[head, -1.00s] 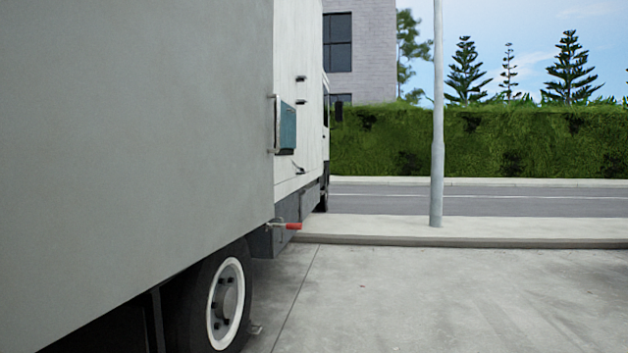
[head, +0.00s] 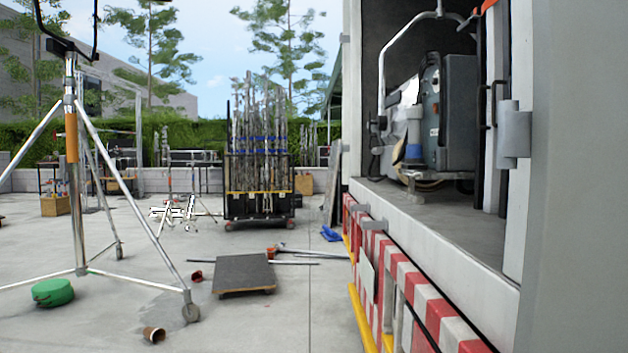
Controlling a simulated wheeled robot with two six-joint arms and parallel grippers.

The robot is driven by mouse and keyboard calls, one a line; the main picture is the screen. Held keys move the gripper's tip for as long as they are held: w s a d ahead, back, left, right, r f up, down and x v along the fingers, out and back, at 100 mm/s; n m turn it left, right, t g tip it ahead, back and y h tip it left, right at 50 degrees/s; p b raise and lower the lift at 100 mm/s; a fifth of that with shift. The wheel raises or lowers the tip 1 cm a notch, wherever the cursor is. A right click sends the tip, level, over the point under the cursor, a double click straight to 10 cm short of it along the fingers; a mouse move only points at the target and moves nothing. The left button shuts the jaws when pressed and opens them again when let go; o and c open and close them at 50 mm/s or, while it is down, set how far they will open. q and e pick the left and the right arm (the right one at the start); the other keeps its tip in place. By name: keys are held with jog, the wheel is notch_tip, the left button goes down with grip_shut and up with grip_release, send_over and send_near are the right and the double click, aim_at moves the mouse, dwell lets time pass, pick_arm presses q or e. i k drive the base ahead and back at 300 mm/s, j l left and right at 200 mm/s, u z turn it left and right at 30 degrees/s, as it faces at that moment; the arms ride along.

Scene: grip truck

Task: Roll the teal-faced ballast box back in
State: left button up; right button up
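I cannot pick out a clearly teal-faced ballast box. A large grey-blue cased unit (head: 460,115) with a narrow control panel stands inside the open truck bay at the right. It sits on a low wheeled base, with cable and a blue-and-white item at its left side. I cannot tell whether it is the ballast box. The bay floor (head: 440,212) is bare in front of it. Neither of my grippers shows in the head view.
A red-and-white striped panel (head: 415,290) lines the truck below the bay. A flat dolly (head: 244,274), loose poles (head: 300,252), a fallen cup (head: 153,335), a green round bag (head: 53,292) and a tripod stand (head: 78,180) occupy the yard. A pole cart (head: 258,206) stands farther back.

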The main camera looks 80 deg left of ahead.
aim_at(449, 128)
jog(key=j+u, duration=0.25)
jog(key=u, duration=0.15)
jog(key=j+u, duration=0.3)
jog(key=u, duration=0.15)
jog(key=j+u, duration=0.25)
jog(key=u, duration=0.15)
jog(key=i+j+u, duration=0.1)
jog(key=j+u, duration=0.15)
jog(key=u, duration=0.2)
